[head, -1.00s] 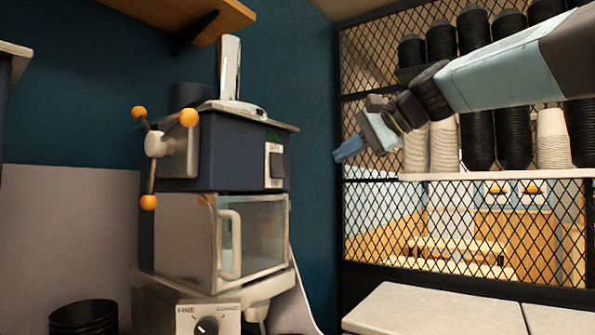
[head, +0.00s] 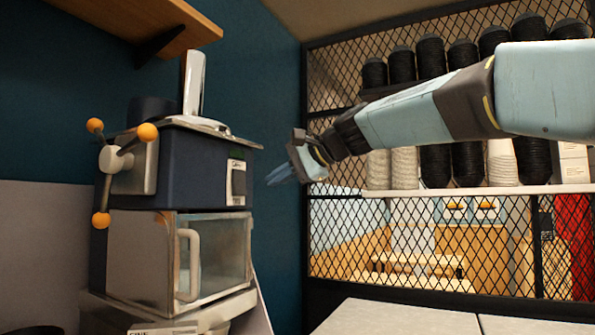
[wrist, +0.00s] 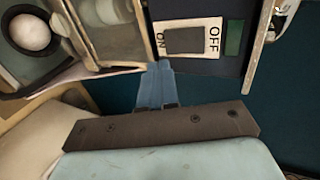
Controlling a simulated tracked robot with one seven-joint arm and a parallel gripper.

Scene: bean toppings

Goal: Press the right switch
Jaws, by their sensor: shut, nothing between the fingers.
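The dark rocker switch (head: 239,183) sits on a pale plate on the right part of the blue machine's (head: 190,170) front. In the wrist view the switch (wrist: 184,40) lies between the printed words ON and OFF. My gripper (head: 270,182) is shut and empty, just right of the switch in the head view, with a small gap showing. In the wrist view its blue fingertips (wrist: 160,66) are together, near the ON end of the plate. Whether they touch anything is not clear there.
Below the switch is a glass-fronted compartment (head: 215,255) with a light handle (head: 188,265). Orange-knobbed levers (head: 120,160) stick out on the machine's left. A wire mesh with shelved spools (head: 430,150) stands behind my arm. A pale counter (head: 395,318) is at lower right.

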